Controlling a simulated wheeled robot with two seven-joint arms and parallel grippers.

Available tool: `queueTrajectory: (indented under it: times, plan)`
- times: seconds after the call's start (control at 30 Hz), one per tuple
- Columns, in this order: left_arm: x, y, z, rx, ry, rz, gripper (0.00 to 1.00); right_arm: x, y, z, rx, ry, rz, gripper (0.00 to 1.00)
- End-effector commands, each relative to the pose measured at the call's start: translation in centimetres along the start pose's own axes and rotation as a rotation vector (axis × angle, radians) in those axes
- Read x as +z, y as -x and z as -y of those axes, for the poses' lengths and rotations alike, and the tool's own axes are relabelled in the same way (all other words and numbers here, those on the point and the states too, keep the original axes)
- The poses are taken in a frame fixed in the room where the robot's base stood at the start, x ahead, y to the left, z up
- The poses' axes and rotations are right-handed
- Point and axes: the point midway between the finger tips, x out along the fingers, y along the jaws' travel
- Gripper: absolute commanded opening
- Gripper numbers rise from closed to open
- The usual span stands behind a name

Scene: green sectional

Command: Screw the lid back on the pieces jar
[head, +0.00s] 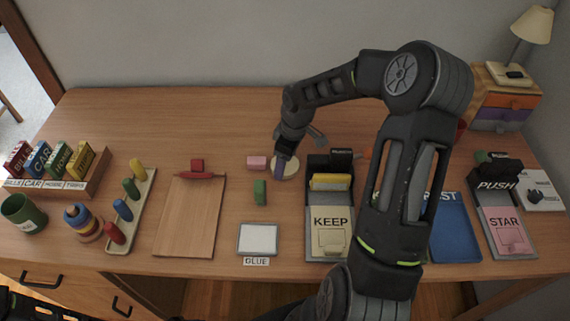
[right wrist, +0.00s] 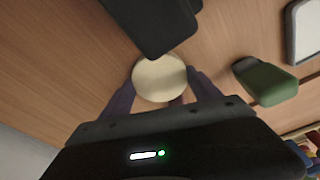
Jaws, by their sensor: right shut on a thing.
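A round cream lid (right wrist: 160,78) lies between the fingers of my right gripper (right wrist: 158,95) in the right wrist view. In the head view the cream disc (head: 291,170) shows at the back middle of the desk, partly covered by my right gripper (head: 282,170), which points down at it. The gripper is shut on the lid, with a finger on either side of its rim. The jar body is hidden from both views, so I cannot tell how the lid sits on it.
A green block (head: 260,192) and a pink block (head: 257,162) stand just left of the lid. The KEEP tray (head: 316,190) is close at its right. A white pad (head: 258,239) and a wooden board (head: 190,222) lie nearer the front. My right arm covers part of the desk.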

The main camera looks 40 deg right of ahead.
Motion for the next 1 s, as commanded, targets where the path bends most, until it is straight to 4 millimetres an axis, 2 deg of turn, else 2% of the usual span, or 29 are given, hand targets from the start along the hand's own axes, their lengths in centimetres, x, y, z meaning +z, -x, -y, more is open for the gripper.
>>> queueTrajectory:
  times: [0.27,0.37,0.8,1.0]
  plan:
    - [0.0,0.0,0.0,0.0,0.0,0.0,0.65,-0.1,0.6,-0.1,0.002,0.0,-0.001,0.34]
    - [0.0,-0.1,0.0,0.0,0.0,0.0,0.65,-0.3,1.6,-0.1,0.004,0.001,-0.001,0.34]
    - [0.0,-0.5,0.2,0.0,0.0,0.0,0.65,-1.4,9.0,-0.1,0.003,0.001,-0.002,0.34]
    - [0.0,-0.5,0.2,0.0,0.0,0.0,0.65,-1.5,9.9,0.0,0.0,0.0,-0.001,0.34]
